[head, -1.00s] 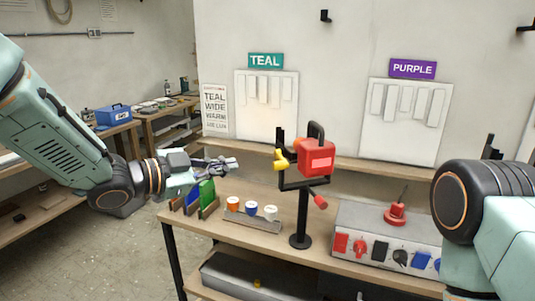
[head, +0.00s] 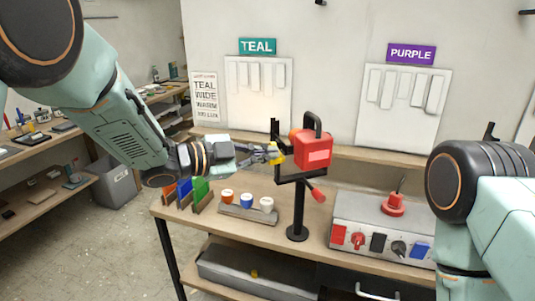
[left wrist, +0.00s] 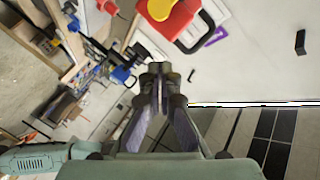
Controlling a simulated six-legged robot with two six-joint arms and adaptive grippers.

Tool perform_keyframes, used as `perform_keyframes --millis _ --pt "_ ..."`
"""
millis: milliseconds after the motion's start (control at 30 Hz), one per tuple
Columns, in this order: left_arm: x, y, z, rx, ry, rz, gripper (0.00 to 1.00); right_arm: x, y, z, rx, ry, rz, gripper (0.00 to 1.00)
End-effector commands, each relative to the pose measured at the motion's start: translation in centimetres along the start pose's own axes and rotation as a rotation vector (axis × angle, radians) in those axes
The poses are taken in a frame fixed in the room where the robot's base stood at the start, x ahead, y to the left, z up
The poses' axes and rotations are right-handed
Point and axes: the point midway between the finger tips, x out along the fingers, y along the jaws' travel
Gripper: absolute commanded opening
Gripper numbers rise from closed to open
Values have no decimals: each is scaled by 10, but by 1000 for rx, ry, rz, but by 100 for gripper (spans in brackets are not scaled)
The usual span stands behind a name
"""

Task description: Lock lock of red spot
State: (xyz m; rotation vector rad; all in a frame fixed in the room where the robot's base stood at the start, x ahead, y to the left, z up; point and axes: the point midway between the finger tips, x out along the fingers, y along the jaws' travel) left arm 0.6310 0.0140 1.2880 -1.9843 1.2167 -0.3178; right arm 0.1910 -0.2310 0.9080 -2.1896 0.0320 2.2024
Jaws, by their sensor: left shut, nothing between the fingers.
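The red spot (head: 315,150) is a boxy red lamp with a black handle on top. It sits in a black yoke on a black stand (head: 299,208) on the workbench. A yellow part (head: 277,158) shows at its left end. A red knob (head: 318,196) sticks out low on the right of the yoke. My left gripper (head: 268,154) is shut and empty, its tips close to the yellow part; I cannot tell if they touch. In the left wrist view the tips (left wrist: 160,72) appear below the red spot (left wrist: 181,20) and its yellow part (left wrist: 159,8). My right gripper is not visible.
On the bench (head: 265,233), blue and green panels (head: 200,190) stand at the left. A tray (head: 249,214) with orange, blue and white-topped cups lies beside the stand. A grey control box (head: 385,228) with switches stands at the right. Teal (head: 257,46) and purple (head: 411,54) signs hang above wall reliefs.

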Motion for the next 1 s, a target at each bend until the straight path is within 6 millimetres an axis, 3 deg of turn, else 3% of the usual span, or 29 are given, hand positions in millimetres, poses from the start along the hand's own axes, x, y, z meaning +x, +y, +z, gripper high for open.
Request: perform_keyframes --millis 100,433,1000 --pt "24 -1 -1 1 2 3 0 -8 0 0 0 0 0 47" --pt "28 -3 37 -2 0 -1 0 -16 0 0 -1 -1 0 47" --pt "29 -2 42 6 0 -3 0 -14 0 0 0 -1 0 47"
